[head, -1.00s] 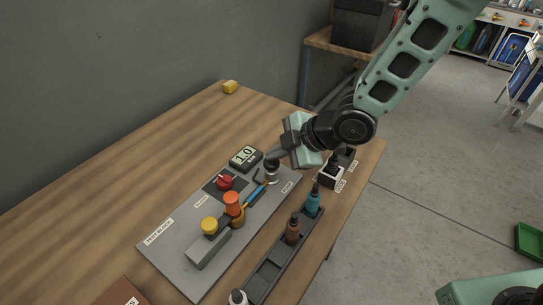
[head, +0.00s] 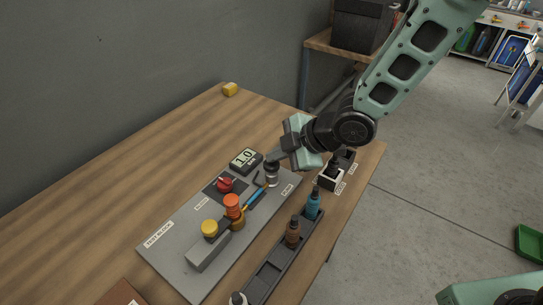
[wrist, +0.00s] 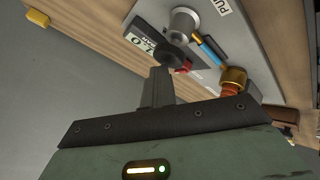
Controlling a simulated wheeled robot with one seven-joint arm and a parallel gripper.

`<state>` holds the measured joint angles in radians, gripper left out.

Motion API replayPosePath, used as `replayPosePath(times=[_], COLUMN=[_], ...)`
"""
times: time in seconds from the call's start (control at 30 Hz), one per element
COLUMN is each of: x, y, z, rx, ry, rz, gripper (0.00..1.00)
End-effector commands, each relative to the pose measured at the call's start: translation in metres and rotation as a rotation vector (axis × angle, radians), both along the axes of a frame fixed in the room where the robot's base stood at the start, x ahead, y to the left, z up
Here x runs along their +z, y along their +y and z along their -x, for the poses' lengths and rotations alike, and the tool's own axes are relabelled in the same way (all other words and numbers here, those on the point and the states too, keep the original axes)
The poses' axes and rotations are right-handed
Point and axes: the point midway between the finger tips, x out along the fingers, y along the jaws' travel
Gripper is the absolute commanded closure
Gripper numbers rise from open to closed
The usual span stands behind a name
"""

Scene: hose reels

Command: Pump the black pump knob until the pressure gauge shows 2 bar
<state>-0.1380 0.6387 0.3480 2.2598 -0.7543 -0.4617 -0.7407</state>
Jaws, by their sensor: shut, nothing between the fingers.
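The grey test block panel (head: 170,252) lies on the wooden bench. The pressure gauge (head: 245,159) at its far edge reads 1.0; it is partly covered in the wrist view (wrist: 140,42). The pump is a short grey cylinder (head: 272,178) at the panel's right end, beside the gauge. Its black pump knob (wrist: 170,56) shows in the wrist view, right at my fingertips. My gripper (head: 272,158) is shut and empty, its tips over the knob. They seem to meet the knob, but I cannot tell for sure whether they touch.
A red dial (head: 226,183), an orange cap (head: 232,201), a yellow cap (head: 209,227) and a blue-handled part (head: 256,196) sit on the panel near the pump. A dark tray (head: 262,282) with bottles runs along the front. Bench to the left is clear.

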Motion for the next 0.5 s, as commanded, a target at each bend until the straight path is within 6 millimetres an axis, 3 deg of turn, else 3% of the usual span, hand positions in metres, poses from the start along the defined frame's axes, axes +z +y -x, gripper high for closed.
replayPosePath(times=[0.5], x=[0.026], y=[-0.001], z=[0.0], rx=[-0.001], ry=[0.001], rz=[0.001], gripper=[1.0])
